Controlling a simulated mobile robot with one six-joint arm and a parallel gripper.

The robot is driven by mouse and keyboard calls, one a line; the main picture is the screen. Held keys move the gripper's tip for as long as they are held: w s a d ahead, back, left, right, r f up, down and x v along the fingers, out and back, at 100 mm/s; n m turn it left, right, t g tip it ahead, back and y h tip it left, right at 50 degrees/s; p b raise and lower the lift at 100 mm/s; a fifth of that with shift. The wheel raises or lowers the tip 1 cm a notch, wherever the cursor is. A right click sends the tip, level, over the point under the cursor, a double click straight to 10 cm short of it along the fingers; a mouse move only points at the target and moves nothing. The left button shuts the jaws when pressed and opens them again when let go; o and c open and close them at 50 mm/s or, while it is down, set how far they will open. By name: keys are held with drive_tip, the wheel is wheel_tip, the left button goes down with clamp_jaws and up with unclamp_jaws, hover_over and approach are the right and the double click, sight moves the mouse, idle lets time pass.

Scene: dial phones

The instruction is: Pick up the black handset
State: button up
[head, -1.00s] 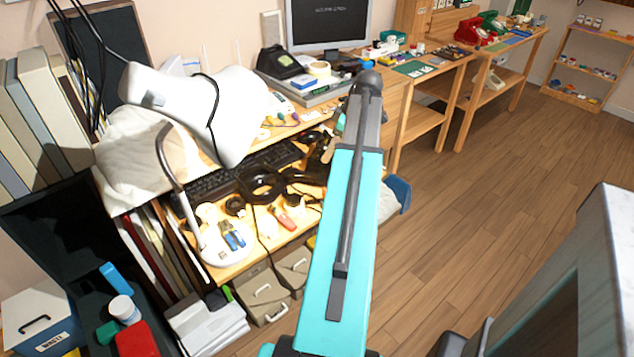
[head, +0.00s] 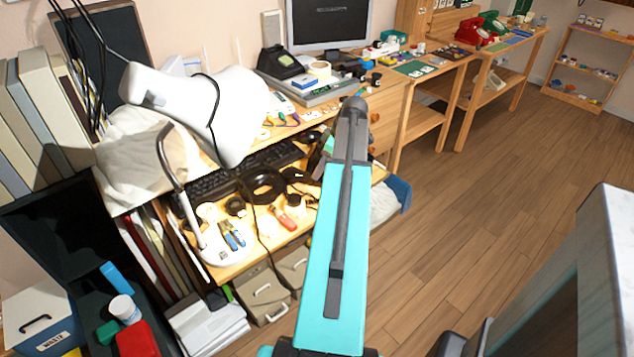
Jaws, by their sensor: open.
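A black dial phone (head: 280,62) stands on the upper desk, left of the monitor, in the head view. Its dark handset seems to lie across the top, but handset and body are hard to tell apart at this size. My turquoise arm link crosses the middle of the view. My gripper (head: 318,158) is mostly hidden behind this link, over the right end of the lower desk. Only a dark part and a bit of turquoise show beside the link. It is open and well apart from the black phone. Its fingertips cannot be made out.
A monitor (head: 330,22) is behind. The lower desk holds a keyboard (head: 215,180), black headphones or cable, and tools. A red phone (head: 470,32) and green phone stand far right. The floor (head: 480,220) is clear.

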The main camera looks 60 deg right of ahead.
drive_tip(key=shift+x, duration=2.55)
drive_tip(key=shift+s+f, duration=0.1)
drive_tip(key=shift+s, duration=0.05)
clamp_jaws()
